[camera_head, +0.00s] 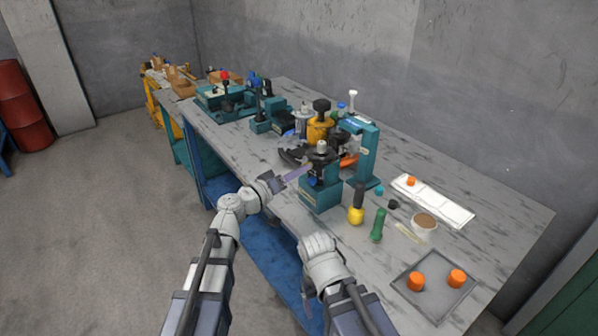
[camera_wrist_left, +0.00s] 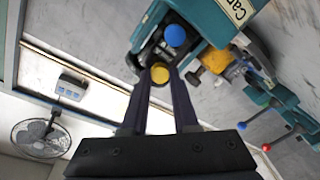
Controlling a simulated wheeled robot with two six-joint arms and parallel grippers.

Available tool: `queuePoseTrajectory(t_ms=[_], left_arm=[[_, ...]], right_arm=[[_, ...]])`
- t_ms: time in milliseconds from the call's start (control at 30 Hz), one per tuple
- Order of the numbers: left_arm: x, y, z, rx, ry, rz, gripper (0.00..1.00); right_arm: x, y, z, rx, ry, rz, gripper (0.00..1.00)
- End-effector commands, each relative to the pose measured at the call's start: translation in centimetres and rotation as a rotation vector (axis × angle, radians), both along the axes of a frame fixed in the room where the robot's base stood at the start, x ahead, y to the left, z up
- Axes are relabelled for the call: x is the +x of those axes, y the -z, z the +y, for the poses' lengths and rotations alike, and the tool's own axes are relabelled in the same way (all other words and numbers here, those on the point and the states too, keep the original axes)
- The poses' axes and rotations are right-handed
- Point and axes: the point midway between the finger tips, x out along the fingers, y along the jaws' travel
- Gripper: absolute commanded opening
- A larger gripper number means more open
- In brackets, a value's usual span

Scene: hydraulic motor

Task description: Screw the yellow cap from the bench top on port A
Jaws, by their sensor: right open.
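In the left wrist view the yellow cap (camera_wrist_left: 160,73) sits between the fingertips of my left gripper (camera_wrist_left: 161,76), which look closed on it. The cap is right at the dark motor body in the teal fixture (camera_wrist_left: 208,22), beside a blue cap (camera_wrist_left: 175,36). Port A is hidden behind the yellow cap, and I cannot tell whether the cap is seated. In the head view my left gripper (camera_head: 296,173) reaches the near left side of the teal fixture (camera_head: 320,193). My right gripper (camera_head: 308,290) is low at the bench's front edge, away from the fixture; its fingers hardly show.
A grey tray (camera_head: 437,301) with two orange caps lies at the front right. Teal devices (camera_head: 226,101) stand farther back.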

Motion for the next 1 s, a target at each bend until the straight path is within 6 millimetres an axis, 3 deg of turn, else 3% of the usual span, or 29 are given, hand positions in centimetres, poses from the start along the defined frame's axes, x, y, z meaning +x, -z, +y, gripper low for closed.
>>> queuePoseTrajectory(t_ms=[100, 367, 733, 1000], left_arm=[[0.0, 0.0, 0.0, 0.0, 0.0, 0.0, 0.0], [0.0, 0.0, 0.0, 0.006, 0.0, -0.006, 0.0], [0.07, 0.0, -0.07, 0.296, 0.0, -0.306, 0.0], [0.08, 0.0, -0.08, 0.35, 0.0, -0.362, 0.0]], right_arm=[[0.0, 0.0, 0.0, 0.0, 0.0, 0.0, 0.78], [0.0, 0.0, 0.0, 0.0, 0.0, 0.0, 0.78], [0.0, 0.0, 0.0, 0.0, 0.0, 0.0, 0.78], [0.0, 0.0, 0.0, 0.0, 0.0, 0.0, 0.78]])
